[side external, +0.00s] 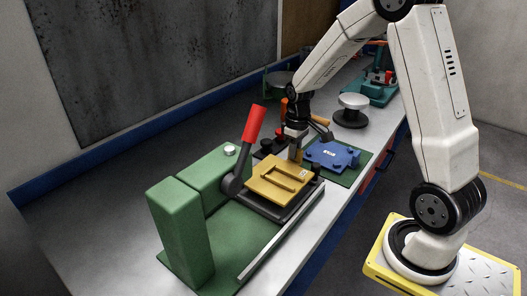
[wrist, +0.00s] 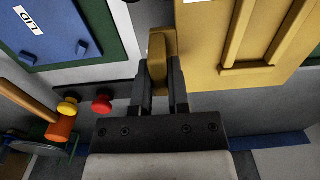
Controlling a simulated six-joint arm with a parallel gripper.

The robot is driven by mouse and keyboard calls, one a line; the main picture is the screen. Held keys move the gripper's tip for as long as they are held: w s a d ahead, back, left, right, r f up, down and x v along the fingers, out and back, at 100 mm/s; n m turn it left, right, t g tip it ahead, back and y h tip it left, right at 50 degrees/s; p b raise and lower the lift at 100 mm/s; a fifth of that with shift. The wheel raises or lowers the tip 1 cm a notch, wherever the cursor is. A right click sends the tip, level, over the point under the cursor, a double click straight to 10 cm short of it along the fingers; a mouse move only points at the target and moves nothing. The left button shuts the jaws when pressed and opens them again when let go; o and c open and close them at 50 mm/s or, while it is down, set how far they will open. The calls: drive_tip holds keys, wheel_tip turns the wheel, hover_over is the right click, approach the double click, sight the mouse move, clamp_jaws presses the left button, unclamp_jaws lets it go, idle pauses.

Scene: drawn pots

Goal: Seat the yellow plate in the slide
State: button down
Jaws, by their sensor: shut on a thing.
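The yellow plate (side external: 270,190) has raised ribs and a small label. In the side view it lies over the dark slide (side external: 288,214) of the green press; I cannot tell whether it is fully down in it. My gripper (side external: 296,154) is at the plate's far edge. In the wrist view my gripper (wrist: 160,80) is shut on an upright yellow tab (wrist: 157,50), beside the yellow plate (wrist: 210,40) that fills the upper right. The slide is largely hidden under the plate.
The green press (side external: 180,225) with a red-handled lever (side external: 254,124) stands left of the plate. A blue lid (side external: 332,155) lies on a green mat (side external: 356,174) to the right. A round silver-topped stand (side external: 353,102) is farther back. The bench front is clear.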

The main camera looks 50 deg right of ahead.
sight(255, 186)
drive_tip(key=shift+f, duration=0.75)
drive_tip(key=shift+f, duration=1.1)
idle(1.3)
drive_tip(key=shift+r, duration=0.2)
drive_tip(key=shift+r, duration=1.9)
drive_tip(key=shift+w+a, duration=0.2)
drive_tip(key=shift+a, duration=0.4)
drive_tip(key=a, duration=0.5)
drive_tip(key=w+a, duration=0.1)
drive_tip(key=a, duration=0.3)
drive_tip(key=a+f, duration=0.1)
drive_tip(key=a, duration=0.4)
drive_tip(key=shift+w+a, duration=0.3)
drive_tip(key=shift+d, duration=0.1)
